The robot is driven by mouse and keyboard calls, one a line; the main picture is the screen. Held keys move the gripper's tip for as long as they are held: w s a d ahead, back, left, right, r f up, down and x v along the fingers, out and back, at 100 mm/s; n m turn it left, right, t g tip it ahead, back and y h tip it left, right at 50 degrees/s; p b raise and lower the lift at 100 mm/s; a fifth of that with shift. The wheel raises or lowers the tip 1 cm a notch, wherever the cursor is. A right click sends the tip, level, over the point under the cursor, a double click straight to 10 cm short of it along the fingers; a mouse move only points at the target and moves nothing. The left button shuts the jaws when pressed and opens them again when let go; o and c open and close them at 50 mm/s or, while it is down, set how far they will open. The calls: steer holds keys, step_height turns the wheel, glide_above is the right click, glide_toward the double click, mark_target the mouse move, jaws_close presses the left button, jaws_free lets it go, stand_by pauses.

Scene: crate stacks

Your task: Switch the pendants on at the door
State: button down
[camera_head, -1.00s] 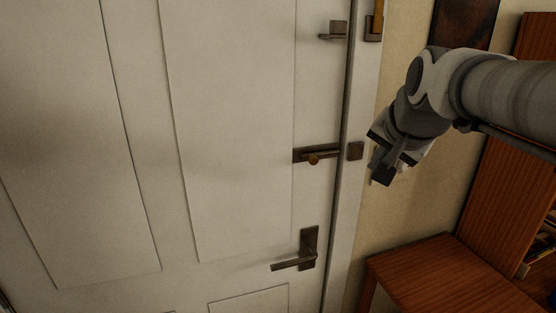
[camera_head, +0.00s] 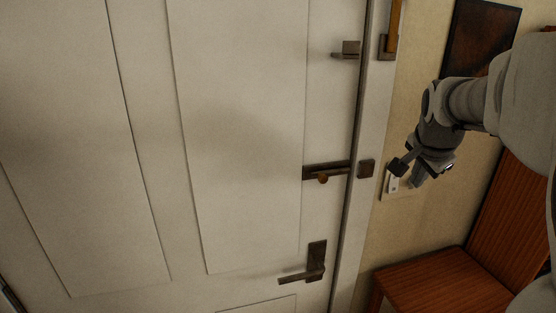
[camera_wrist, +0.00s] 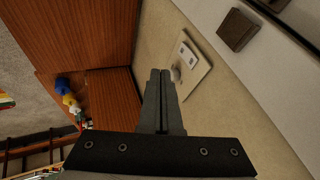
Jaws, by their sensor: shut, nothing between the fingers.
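A pale switch plate (camera_head: 386,196) is on the wall just right of the door frame. My gripper covers part of it in the head view. In the wrist view the plate (camera_wrist: 204,73) shows a white rocker part (camera_wrist: 187,54) and a small round knob-like part (camera_wrist: 176,73) beside the fingertips. My gripper (camera_head: 396,170) is in front of the plate. Its two fingers (camera_wrist: 160,72) lie together, shut and empty, with the tips close to the knob-like part. I cannot tell whether they touch it. The white door (camera_head: 235,140) looks closed. No pendants are in view.
A dark bolt (camera_head: 325,171), a lever handle (camera_head: 316,262) and an upper latch (camera_head: 349,49) stick out from the door. A reddish wooden bench (camera_head: 430,282) stands below right. A dark picture (camera_head: 478,38) hangs above. Colourful items (camera_wrist: 67,92) lie on wood.

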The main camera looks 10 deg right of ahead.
mark_target(396, 190)
steer(key=shift+w+d+f+p, duration=0.3)
steer(key=shift+w+d+f, duration=0.1)
steer(key=shift+w+f, duration=1.1)
steer(key=shift+w+d+f+p, duration=0.3)
steer(key=shift+w+d+f, duration=0.1)
steer(key=shift+w+f, duration=1.05)
steer(key=shift+w+d+f+p, duration=0.3)
steer(key=shift+w+d+f, duration=0.1)
steer(key=shift+w+f, duration=1.1)
steer(key=shift+r, duration=0.1)
steer(key=shift+w+a+f+b, duration=0.1)
steer(key=shift+w+f+b, duration=0.25)
steer(key=shift+b, duration=0.45)
steer(key=shift+s+r+p, duration=0.1)
steer(key=shift+r+p, duration=0.2)
steer(key=shift+r, duration=0.1)
